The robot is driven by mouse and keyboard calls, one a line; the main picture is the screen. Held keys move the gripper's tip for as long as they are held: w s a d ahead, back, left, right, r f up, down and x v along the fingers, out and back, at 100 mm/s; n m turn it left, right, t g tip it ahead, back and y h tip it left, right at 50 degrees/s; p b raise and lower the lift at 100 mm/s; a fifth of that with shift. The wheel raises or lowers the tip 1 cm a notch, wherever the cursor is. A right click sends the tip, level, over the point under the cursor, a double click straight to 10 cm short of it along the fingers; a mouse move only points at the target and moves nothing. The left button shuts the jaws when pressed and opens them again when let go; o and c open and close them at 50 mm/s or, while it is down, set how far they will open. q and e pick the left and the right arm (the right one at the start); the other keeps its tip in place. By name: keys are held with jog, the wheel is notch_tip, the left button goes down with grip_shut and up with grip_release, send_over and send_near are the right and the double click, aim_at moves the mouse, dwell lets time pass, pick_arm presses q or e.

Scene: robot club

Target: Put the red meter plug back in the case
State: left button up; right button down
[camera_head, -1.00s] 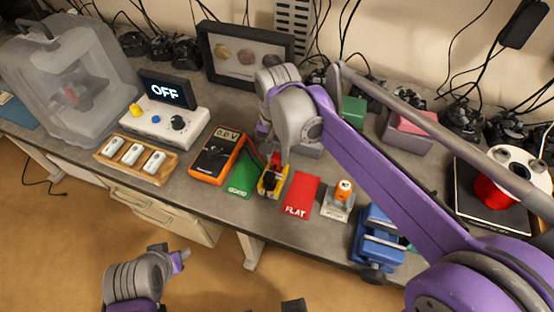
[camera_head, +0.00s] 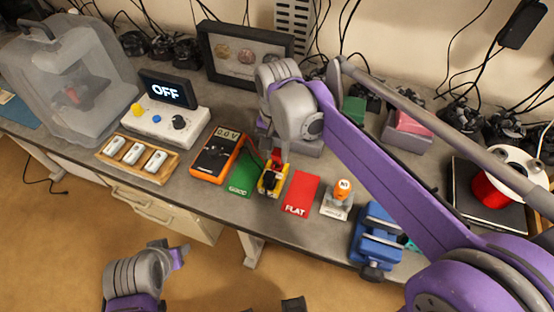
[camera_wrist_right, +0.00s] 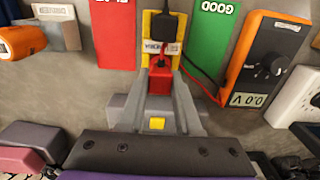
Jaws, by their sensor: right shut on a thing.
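The red meter plug (camera_wrist_right: 159,80) is between the fingers of my right gripper (camera_wrist_right: 160,88), which is shut on it. A thin red lead runs from it toward the orange multimeter (camera_wrist_right: 268,60), reading 0.0 V. The plug is at the near end of a small yellow case (camera_wrist_right: 157,25) with a black plug (camera_wrist_right: 166,27) in it. I cannot tell whether the red plug is seated. In the head view my right gripper (camera_head: 278,155) is above the yellow case (camera_head: 272,182), partly hidden by its arm. Part of my left arm shows low at left; its jaws are not clear.
A green GOOD card (camera_head: 241,175) and a red FLAT card (camera_head: 301,193) flank the yellow case. An orange battery on a stand (camera_head: 339,198) and a blue vise (camera_head: 376,240) are to the right. A white power supply (camera_head: 168,122) and a wooden tray (camera_head: 134,170) are left.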

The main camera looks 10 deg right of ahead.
aim_at(277, 152)
jog(key=shift+r+p, duration=1)
jog(key=shift+r, duration=0.7)
pick_arm(q)
jog(key=r, duration=0.1)
jog(key=w+r, duration=0.1)
jog(key=shift+r, duration=0.35)
